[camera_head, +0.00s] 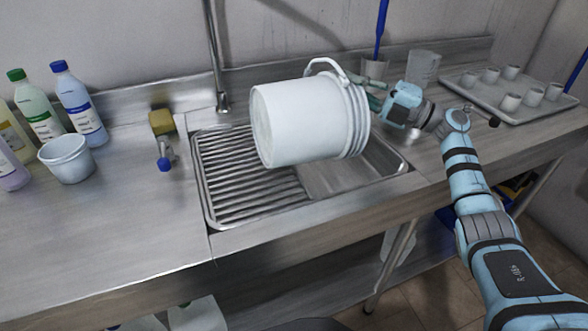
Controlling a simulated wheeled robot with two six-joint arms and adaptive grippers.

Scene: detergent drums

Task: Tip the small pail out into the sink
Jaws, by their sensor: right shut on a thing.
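The steel sink has a basin at right and a ribbed drainer (245,180) at left, both partly under the pail. My left gripper is not in view.
A tap pipe (216,60) rises behind the sink. A tray (515,95) of cups and a clear jug (423,68) stand at right. The front left counter is clear.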

